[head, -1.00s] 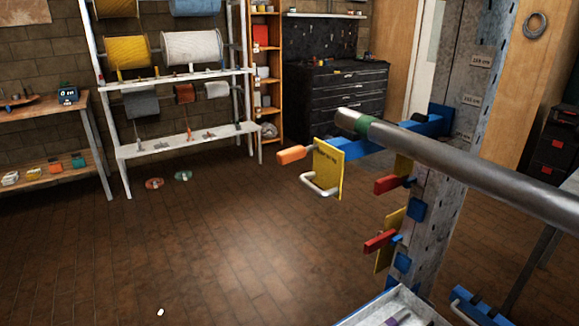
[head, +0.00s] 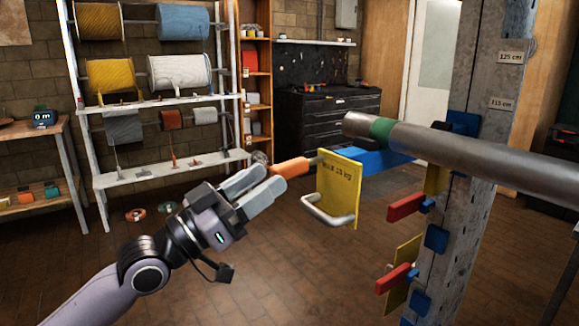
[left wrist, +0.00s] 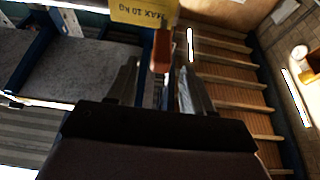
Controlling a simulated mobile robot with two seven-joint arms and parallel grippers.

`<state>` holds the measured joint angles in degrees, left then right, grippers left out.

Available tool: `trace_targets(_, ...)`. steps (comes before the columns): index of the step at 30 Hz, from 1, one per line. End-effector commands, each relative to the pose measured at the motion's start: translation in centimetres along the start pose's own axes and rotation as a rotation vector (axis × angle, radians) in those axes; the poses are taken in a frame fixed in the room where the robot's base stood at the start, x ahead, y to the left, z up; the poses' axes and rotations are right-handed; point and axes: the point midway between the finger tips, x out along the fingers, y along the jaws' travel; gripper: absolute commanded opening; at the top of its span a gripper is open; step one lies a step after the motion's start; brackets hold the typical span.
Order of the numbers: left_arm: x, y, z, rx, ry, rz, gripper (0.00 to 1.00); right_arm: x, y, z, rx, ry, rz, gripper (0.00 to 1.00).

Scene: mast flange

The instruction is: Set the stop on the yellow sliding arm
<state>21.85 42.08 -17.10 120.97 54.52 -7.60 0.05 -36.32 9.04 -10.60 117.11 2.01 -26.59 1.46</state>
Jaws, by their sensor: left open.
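A yellow plate (head: 340,186) with a load marking and a white U-shaped handle (head: 327,212) hangs on a blue arm (head: 385,161) that reaches out from the mast (head: 470,215). An orange grip (head: 291,168) sticks out to the left of the plate. My left gripper (head: 270,178) is open at the left end of the orange grip. In the left wrist view the orange grip (left wrist: 162,50) lies between the fingertips, with the yellow plate (left wrist: 145,12) beyond it, marked MAX 10 KG. Contact is not clear. My right gripper is not in view.
A thick grey bar (head: 470,150) with a green band crosses in front of the mast. Red grips (head: 405,206) stick out lower on the mast. A shelf with cable reels (head: 180,72) and a black tool cabinet (head: 328,115) stand behind.

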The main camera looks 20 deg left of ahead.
Motion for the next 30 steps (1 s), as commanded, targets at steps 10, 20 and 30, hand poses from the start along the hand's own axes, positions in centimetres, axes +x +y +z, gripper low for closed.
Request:
trace_targets(10,4.8,0.0,-0.2,-0.001,0.002,0.0,0.51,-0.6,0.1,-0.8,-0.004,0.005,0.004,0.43)
trace_targets(20,6.1,0.0,0.1,0.0,-0.002,0.0,0.51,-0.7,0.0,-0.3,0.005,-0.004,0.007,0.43)
trace_targets(30,6.1,0.0,0.1,0.001,-0.002,0.0,0.0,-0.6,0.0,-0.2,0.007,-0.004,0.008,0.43)
